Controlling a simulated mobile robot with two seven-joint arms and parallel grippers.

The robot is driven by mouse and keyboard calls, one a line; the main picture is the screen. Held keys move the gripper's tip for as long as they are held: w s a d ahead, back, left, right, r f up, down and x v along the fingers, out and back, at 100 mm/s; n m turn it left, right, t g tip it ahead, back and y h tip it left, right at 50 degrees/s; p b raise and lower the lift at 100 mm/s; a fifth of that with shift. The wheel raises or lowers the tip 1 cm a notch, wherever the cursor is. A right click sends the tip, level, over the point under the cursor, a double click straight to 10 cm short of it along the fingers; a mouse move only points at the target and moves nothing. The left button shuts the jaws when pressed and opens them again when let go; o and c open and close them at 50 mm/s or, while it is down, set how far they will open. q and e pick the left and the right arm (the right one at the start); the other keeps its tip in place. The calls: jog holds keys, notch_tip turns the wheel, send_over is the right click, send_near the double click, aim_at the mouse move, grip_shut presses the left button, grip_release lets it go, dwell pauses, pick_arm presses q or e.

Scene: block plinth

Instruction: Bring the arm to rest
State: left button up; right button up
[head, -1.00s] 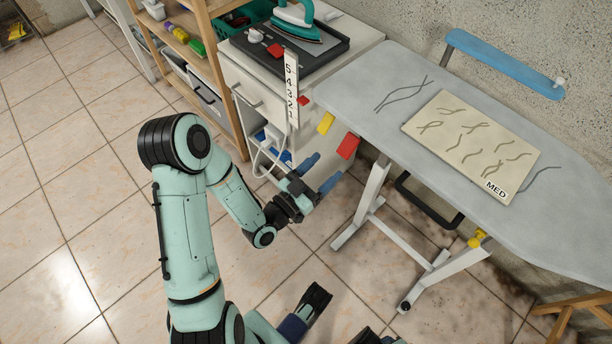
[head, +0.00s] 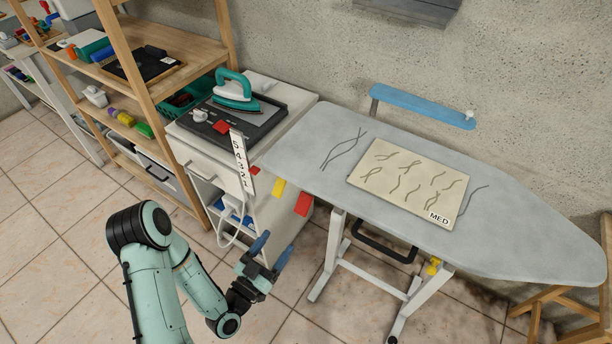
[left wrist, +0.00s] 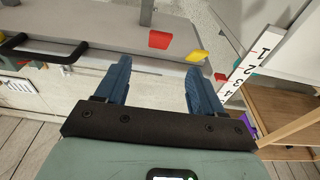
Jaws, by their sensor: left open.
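My left arm comes in at the lower left of the head view, bent at the elbow. My left gripper (head: 271,254) is open and empty, with its two blue fingers apart. It is in front of the white cabinet and left of the ironing board's legs, below the board's top. In the left wrist view the gripper (left wrist: 155,85) also shows open, with nothing between its fingers. The red tag (left wrist: 159,40) and yellow tag (left wrist: 197,56) show beyond the fingers there. My right gripper is not in view.
The ironing board (head: 317,146) carries a beige cloth (head: 400,185) marked MED. A teal iron (head: 236,93) stands on a dark tray on the white cabinet (head: 205,163). A numbered strip (head: 240,160) stands at the cabinet's edge. A wooden shelf (head: 150,80) is at left. Tiled floor is open at lower left.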

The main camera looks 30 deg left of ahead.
pick_arm(q)
jog(key=s+d+f+n+g+h, duration=0.1)
jog(key=d+f+g, duration=0.25)
jog(key=f, duration=0.25)
jog(key=s+d+f+g, duration=0.2)
jog(key=f+g, duration=0.2)
jog(key=f, duration=0.3)
jog(key=s+d+f+n+g+h, duration=0.1)
jog(key=d+f+g, duration=0.25)
jog(key=f, duration=0.25)
jog(key=s+d+f+n+g, duration=0.1)
jog(key=s+d+f+g, duration=0.2)
jog(key=s+f+g, duration=0.3)
jog(key=s+d+f+n+g, duration=0.1)
jog(key=s+d+n+g, duration=0.15)
jog(key=s, duration=0.55)
notch_tip(320, 180, up, 12)
jog(key=g+p, duration=0.1)
jog(key=p, duration=1.1)
jog(key=shift+w+a+m+p, duration=0.15)
jog(key=shift+w+m+p, duration=0.05)
jog(key=shift+m+p, duration=0.2)
jog(key=shift+s+f, duration=0.1)
